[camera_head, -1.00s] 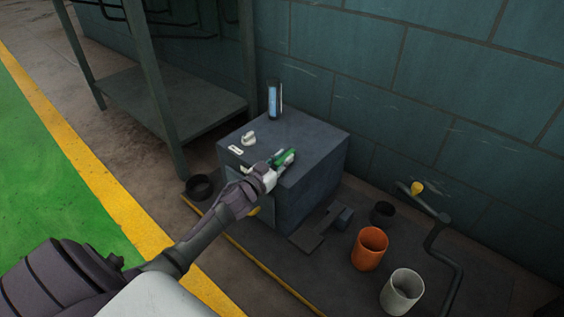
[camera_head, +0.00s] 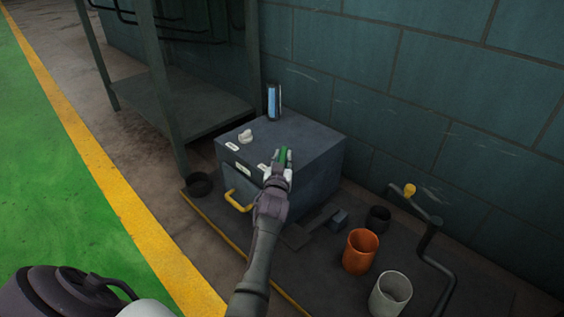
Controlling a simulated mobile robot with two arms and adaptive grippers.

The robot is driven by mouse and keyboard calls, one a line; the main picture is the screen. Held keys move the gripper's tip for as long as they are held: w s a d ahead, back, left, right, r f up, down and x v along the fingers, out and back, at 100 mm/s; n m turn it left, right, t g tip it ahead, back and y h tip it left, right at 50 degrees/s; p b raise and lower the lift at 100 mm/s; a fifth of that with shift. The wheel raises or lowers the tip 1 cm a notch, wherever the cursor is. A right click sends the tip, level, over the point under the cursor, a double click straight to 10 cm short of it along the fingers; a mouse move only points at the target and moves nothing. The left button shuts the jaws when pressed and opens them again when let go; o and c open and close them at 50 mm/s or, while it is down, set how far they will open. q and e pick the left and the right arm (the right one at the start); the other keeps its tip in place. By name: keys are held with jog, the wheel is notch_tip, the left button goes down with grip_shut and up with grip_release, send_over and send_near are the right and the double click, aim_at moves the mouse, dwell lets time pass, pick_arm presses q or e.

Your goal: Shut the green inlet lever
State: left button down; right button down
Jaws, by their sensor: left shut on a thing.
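The green inlet lever (camera_head: 284,154) stands on the top of the dark grey cabinet (camera_head: 314,140), near its front right part. My left gripper (camera_head: 283,164) is shut on the lever from the front, and its fingers hide the lower part of it. The lever points toward the back of the cabinet. My right gripper does not show.
On the cabinet are a white knob (camera_head: 246,136) and a blue-faced gauge (camera_head: 273,102). A yellow handle (camera_head: 239,201) is on its front. An orange cup (camera_head: 360,251), a pale cup (camera_head: 390,294) and a crank (camera_head: 433,235) stand to the right. A shelf frame (camera_head: 165,95) stands left.

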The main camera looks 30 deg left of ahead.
aim_at(283, 157)
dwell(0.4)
pick_arm(q)
jog(key=c, duration=1)
grip_release()
jog(key=shift+r, duration=0.1)
jog(key=shift+r, duration=0.4)
notch_tip(283, 157, up, 9)
jog(key=shift+r, duration=0.1)
